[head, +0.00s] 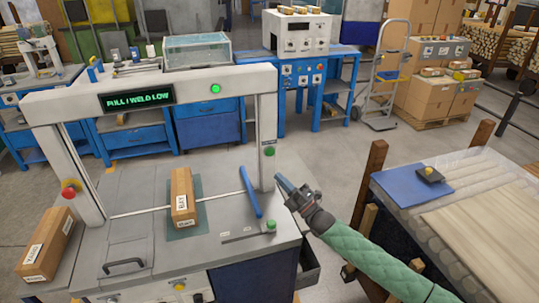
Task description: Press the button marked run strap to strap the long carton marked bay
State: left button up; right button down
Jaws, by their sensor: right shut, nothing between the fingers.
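A long brown carton (182,190) with white labels lies under the arch of a white strapping machine (150,88), on a dark green mat. Its label print is too small to read surely. A green button (271,225) sits on a labelled plate at the table's right front. Another green button (269,151) is on the arch's right post. I cannot read which is marked run strap. My right gripper (280,180) is shut and empty, just right of the post, apart from both buttons. My left gripper is not in view.
A second labelled carton (46,243) lies at the table's left edge. A blue lever (250,191) stands by the right post. A red button (68,187) is on the left post. The display (137,97) shows green text. A roller bench (470,200) stands right.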

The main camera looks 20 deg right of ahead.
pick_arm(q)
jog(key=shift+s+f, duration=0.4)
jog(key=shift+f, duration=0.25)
pick_arm(e)
jog(key=shift+w+d+r+n+y, duration=0.2)
jog(key=shift+d+r+n+y, duration=0.15)
jog(key=shift+d+r, duration=0.25)
jog(key=shift+w+f, duration=0.1)
jog(key=b, duration=0.4)
send_near(270, 152)
jog(key=w+a+r, duration=0.2)
jog(key=a+r, duration=0.2)
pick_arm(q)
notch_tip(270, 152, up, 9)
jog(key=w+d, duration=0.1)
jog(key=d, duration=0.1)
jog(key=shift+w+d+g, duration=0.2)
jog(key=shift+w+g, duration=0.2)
pick_arm(e)
jog(key=shift+w, duration=0.3)
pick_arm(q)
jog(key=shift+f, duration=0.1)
pick_arm(e)
jog(key=shift+w, duration=0.1)
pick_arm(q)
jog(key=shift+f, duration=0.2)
pick_arm(e)
jog(key=shift+w, duration=0.3)
